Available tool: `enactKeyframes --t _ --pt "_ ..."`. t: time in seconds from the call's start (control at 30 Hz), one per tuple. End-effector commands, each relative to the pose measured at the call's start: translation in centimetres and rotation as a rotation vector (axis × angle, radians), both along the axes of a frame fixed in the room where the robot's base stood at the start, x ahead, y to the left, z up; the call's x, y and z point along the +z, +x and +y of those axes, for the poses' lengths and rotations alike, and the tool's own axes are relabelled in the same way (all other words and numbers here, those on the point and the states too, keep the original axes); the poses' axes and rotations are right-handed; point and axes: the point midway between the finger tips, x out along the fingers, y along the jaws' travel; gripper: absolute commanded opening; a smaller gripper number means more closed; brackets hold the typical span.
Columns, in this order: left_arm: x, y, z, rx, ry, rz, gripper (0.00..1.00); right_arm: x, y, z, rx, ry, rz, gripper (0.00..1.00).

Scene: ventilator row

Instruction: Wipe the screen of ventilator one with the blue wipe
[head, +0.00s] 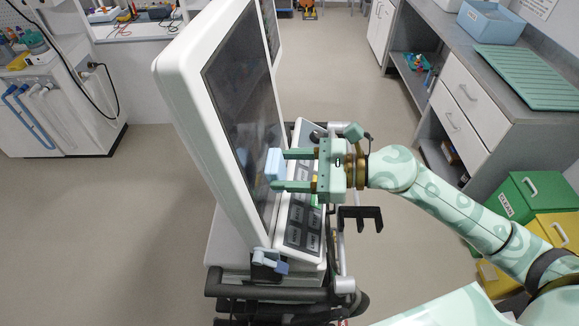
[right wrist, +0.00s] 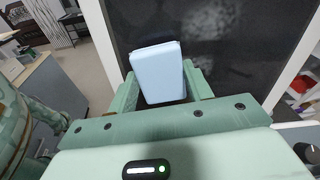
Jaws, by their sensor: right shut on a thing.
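The ventilator's large white-framed monitor stands tilted in the middle of the head view, with a dark screen (head: 240,100). The screen also fills the back of the right wrist view (right wrist: 235,55), with pale cloudy smudges on it. My right gripper (head: 281,170) comes in from the right, in front of the screen's lower part. It is shut on the blue wipe (head: 274,162), a light blue pad between its fingertips. The wipe shows in the right wrist view (right wrist: 160,75), close to the screen; I cannot tell whether it touches. My left gripper is not in view.
A control panel with buttons (head: 302,220) sits right below the screen, under my right gripper. A black hook bracket (head: 360,217) sticks out to the right. Drawer counters (head: 470,110) stand at the right, beside green and yellow bins (head: 535,195). Open floor (head: 110,220) lies left.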

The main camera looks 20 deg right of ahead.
Motion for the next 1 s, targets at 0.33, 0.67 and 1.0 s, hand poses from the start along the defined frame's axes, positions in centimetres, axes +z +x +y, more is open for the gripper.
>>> enactKeyframes --t 0.33,0.67,1.0 --pt "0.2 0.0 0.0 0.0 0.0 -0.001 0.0 -0.1 0.3 0.6 0.0 0.001 0.001 0.32" --pt "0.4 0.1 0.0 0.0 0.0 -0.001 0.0 -0.2 0.6 1.2 -0.001 0.0 0.0 0.32" --pt "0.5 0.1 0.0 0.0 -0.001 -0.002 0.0 -0.2 0.8 1.9 0.0 0.001 0.001 0.32"
